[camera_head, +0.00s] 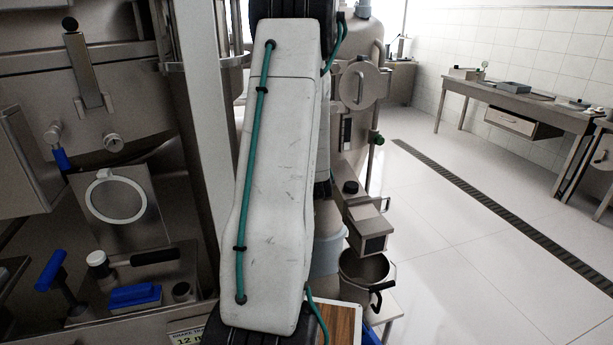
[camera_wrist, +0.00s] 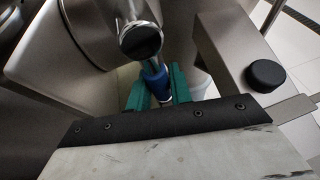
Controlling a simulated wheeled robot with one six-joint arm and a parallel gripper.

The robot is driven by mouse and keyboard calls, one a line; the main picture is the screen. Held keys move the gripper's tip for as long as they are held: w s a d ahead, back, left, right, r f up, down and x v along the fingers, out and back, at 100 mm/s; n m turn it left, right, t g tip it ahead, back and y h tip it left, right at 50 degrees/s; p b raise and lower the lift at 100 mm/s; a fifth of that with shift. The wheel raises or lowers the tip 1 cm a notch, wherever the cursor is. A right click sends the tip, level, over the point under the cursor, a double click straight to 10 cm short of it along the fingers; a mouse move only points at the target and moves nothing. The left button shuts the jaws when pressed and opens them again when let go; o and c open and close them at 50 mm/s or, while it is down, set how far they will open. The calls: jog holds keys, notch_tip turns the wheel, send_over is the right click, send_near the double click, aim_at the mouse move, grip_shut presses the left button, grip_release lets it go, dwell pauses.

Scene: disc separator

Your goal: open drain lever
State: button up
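In the wrist view, a blue-gripped lever (camera_wrist: 155,79) hangs below a metal fitting with a round dark end. It appears to be the drain lever. My gripper (camera_wrist: 160,88) has teal fingers, one on each side of the blue grip. The fingers stand apart with the grip between them. I cannot tell whether they press on it or only flank it. In the head view, my white arm with a teal cable fills the middle and hides the gripper and this lever.
Steel machinery stands at the left, with another blue handle (camera_head: 59,158) and a panel holding a blue T-handle (camera_head: 52,270). A steel pot (camera_head: 365,270) stands right of my arm. In the wrist view, a metal box with a black knob (camera_wrist: 265,75) is close at the right. The floor at right is clear.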

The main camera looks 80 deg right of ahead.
jog(key=o, duration=0.3)
jog(key=shift+s+d, duration=0.1)
jog(key=shift+o, duration=0.2)
jog(key=v, duration=0.7)
jog(key=shift+a, duration=0.4)
jog(key=shift+r, duration=0.15)
